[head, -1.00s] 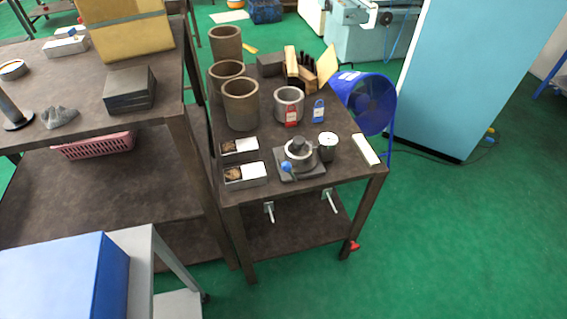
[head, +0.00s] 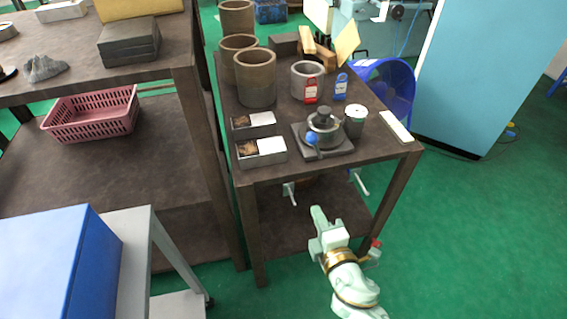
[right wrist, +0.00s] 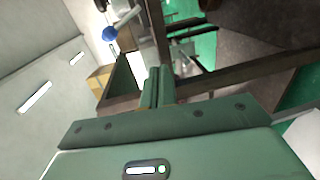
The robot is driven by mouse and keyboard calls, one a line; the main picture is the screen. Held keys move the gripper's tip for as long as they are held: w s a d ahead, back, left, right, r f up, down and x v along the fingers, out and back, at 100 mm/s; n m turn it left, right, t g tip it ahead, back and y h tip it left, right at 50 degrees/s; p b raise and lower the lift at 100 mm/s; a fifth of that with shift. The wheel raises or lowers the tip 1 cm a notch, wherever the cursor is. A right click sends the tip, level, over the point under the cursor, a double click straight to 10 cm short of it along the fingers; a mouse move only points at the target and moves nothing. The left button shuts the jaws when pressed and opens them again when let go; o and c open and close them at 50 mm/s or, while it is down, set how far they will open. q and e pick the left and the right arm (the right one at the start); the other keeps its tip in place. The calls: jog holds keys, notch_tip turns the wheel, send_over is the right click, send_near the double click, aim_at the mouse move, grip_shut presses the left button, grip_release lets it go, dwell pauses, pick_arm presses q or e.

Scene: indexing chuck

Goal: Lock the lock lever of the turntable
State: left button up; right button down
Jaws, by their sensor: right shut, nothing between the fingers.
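The turntable (head: 325,124) is a dark, round unit with a grey ring. It sits on a square base plate (head: 341,149) near the front edge of the small brown table. Its lock lever ends in a blue ball knob (head: 312,139) at the front left of the unit; the knob also shows in the right wrist view (right wrist: 110,33). My right gripper (head: 317,212) is shut and empty, in front of the table edge and below the turntable in the picture, apart from the lever. Its closed green fingers show in the right wrist view (right wrist: 157,88). My left gripper is not in view.
Two small open boxes (head: 262,152) stand left of the turntable. A dark cup with a white top (head: 355,121) stands close on its right. Brown cylinders (head: 255,78) and a grey ring with a red tag (head: 310,90) stand behind. A white strip (head: 395,125) lies at right.

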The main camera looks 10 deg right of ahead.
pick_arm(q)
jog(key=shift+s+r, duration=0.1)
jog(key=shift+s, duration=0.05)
pick_arm(e)
notch_tip(320, 180, up, 6)
jog(key=n+t, duration=0.1)
jog(key=n, duration=0.2)
jog(key=shift+w+a+n+t, duration=0.25)
jog(key=shift+a+n+t, duration=0.05)
jog(key=shift+n, duration=0.1)
jog(key=shift+r, duration=0.1)
send_near(315, 147)
jog(key=w+a+r, duration=0.1)
jog(key=w+a, duration=0.1)
jog(key=a, duration=0.3)
pick_arm(q)
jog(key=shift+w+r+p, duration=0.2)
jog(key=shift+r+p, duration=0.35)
jog(key=shift+p, duration=0.15)
pick_arm(e)
jog(key=w, duration=0.1)
jog(key=w+d, duration=0.1)
jog(key=w+d+r, duration=0.1)
jog(key=w, duration=0.1)
jog(key=shift+d, duration=0.1)
